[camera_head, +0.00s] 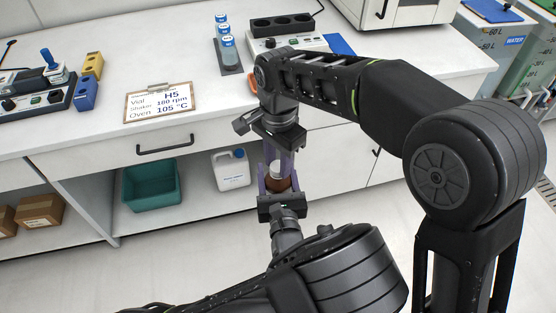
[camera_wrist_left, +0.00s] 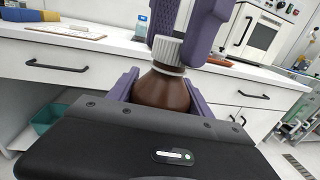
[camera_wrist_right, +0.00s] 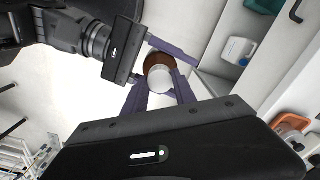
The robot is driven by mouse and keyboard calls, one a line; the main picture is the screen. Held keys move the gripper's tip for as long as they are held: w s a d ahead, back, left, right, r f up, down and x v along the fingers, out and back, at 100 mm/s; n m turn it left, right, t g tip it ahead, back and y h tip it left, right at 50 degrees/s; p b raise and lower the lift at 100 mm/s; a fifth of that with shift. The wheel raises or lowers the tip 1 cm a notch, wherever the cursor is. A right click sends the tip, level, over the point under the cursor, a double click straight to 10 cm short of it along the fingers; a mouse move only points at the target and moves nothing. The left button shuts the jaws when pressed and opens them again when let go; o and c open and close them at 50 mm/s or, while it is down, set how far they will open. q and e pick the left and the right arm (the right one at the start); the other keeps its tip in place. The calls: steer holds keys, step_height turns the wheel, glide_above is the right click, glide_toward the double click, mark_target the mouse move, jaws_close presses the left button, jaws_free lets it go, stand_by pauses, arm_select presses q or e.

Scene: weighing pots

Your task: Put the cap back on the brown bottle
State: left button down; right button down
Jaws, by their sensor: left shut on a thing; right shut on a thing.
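The brown bottle (camera_head: 281,184) is held upright in the air in front of the bench by my left gripper (camera_head: 278,188), whose purple fingers close around its body. The bottle fills the middle of the left wrist view (camera_wrist_left: 160,92). The white ribbed cap (camera_wrist_left: 168,51) is at the bottle's mouth, in line with it; I cannot tell whether it is fully seated. My right gripper (camera_head: 279,158) points down from above, its fingers shut on the cap. The right wrist view shows the cap (camera_wrist_right: 160,78) from above between those fingers, with brown glass behind it.
The white bench (camera_head: 190,70) is behind the grippers, with a sign (camera_head: 158,101), a rack of blue-capped vials (camera_head: 227,50) and a shaker. A teal bin (camera_head: 152,186) and a white jug (camera_head: 231,169) stand on the shelf below. The floor in front is clear.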

steer(key=shift+m, duration=1)
steer(key=c, duration=1)
jaws_free()
steer(key=shift+r, duration=2.25)
steer(key=shift+c, duration=0.4)
